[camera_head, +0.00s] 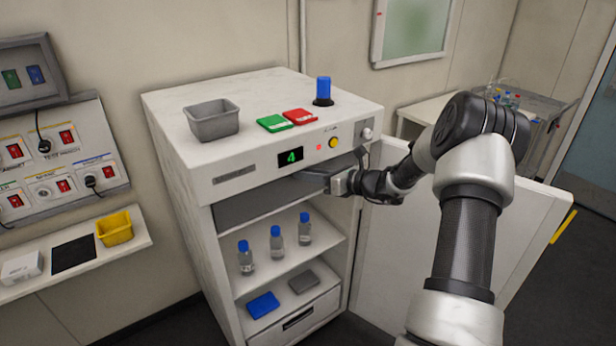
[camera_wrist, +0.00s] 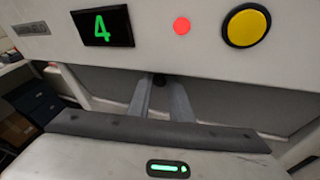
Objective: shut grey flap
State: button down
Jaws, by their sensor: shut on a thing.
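The grey flap (camera_head: 262,207) is a wide panel under the control strip of the white cabinet, above the shelf with the bottles. In the wrist view the flap (camera_wrist: 225,95) is the grey surface below the white strip. My gripper (camera_head: 322,180) is at the flap's right part, just under the strip. In the wrist view my two fingers (camera_wrist: 160,82) converge on a small dark piece at the flap, which looks like its knob. The grip itself is small and partly hidden. How far the flap is tilted is hard to tell.
The white cabinet (camera_head: 180,165) has its door (camera_head: 450,240) swung open to the right, behind my arm. Several blue-capped bottles (camera_head: 276,236) stand on the shelf. A grey bin (camera_head: 212,122), green and red boxes and a blue cylinder (camera_head: 323,90) stand on top.

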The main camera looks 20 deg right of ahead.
jog(key=shift+w+a+r, duration=0.1)
jog(key=shift+a+r, duration=0.15)
jog(key=shift+r, duration=0.2)
jog(key=c, duration=1.7)
grip_release()
jog(key=shift+o, duration=0.4)
jog(key=shift+f, duration=0.2)
jog(key=b+v, duration=0.1)
jog(key=v, duration=1.6)
jog(key=shift+s+d+b, duration=0.2)
jog(key=shift+s+b, duration=0.05)
jog(key=shift+b, duration=0.05)
